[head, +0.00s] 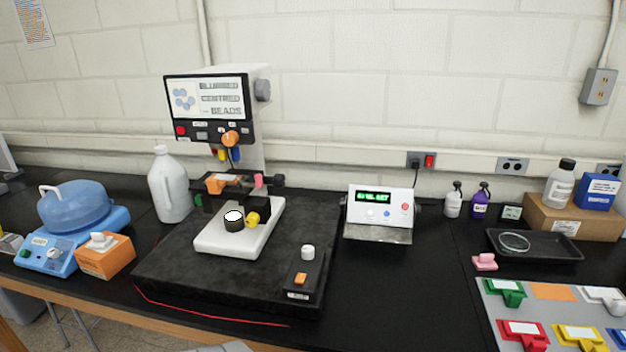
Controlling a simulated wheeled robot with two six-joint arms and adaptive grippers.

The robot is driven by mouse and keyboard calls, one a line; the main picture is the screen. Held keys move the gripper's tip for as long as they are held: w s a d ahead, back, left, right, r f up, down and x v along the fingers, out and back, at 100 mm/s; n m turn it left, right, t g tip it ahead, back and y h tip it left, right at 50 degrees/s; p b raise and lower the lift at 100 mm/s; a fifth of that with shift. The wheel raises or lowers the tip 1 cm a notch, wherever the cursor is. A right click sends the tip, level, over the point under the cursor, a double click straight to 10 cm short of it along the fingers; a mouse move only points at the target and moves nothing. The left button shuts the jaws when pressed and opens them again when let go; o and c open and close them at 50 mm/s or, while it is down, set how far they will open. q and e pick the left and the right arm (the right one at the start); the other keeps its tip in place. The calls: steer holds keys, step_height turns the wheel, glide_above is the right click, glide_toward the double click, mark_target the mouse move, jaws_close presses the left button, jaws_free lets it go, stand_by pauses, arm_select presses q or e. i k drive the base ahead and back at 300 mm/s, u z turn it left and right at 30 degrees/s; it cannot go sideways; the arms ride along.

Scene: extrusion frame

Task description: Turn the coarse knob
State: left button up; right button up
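A microscope-like instrument stands on a black slab (185,270) left of centre. Its screen (205,97) reads "BLURRED CENTRED BEADS". Several knobs show: a grey one (263,90) on the right side of the screen housing, an orange one (230,138) below the screen, a black one (279,181) right of the stage, a black one with a white top (234,219) and a smaller yellow one (252,218) on the white base (228,243). I cannot read a label that tells which is the coarse knob. Neither gripper is in view.
A control box (303,282) with a white knob sits on the slab's front right. A grey box (380,207) with a green display stands right of the slab. A white jug (168,185) and orange box (104,258) stand left. Coloured holders lie on a grey board at right.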

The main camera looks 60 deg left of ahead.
mark_target(279, 180)
steer(key=u, duration=1.85)
